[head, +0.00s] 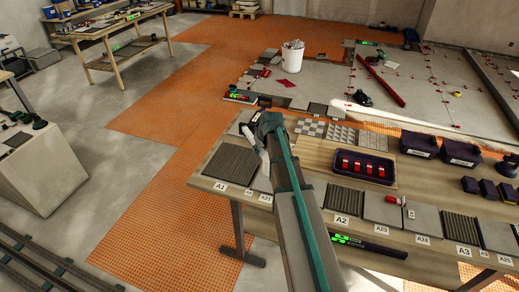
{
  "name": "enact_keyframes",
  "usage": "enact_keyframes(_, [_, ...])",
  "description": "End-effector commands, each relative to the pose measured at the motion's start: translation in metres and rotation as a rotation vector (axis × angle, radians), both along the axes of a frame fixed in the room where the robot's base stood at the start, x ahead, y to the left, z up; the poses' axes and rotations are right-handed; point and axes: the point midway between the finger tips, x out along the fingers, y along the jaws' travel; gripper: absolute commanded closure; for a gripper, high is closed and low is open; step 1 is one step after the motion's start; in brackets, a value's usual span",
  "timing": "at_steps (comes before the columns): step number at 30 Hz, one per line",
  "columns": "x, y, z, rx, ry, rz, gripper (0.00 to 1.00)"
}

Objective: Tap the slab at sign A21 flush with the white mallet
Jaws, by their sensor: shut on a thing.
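The sign A21 (265,198) stands on the near edge of the workbench in the head view. The light grey slab behind it (262,180) is partly hidden by my arm; I cannot tell how level it lies. My gripper (256,139) is over the bench's left part, behind and above the slab, seen mostly from behind. It is shut on the white mallet (247,132), of which only a small white part shows at its left side. The fingertips and most of the mallet are hidden. The mallet appears apart from the slab.
A dark ribbed slab (230,163) lies left, by sign A1. Right of my arm are a dark tray (337,176) with red pieces, black bins (419,144) and more slabs, one bearing a red-handled tool (395,200). Open orange floor matting (150,180) lies left of the bench.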

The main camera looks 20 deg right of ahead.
Motion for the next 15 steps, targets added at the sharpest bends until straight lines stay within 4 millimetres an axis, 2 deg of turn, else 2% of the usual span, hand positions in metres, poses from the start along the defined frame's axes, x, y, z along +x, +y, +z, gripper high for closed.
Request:
enact_keyframes(9, [0.000,0.000,-0.042,0.000,0.001,-0.001,1.00])
enact_keyframes(15, [0.000,0.000,-0.062,0.000,-0.001,-0.001,1.00])
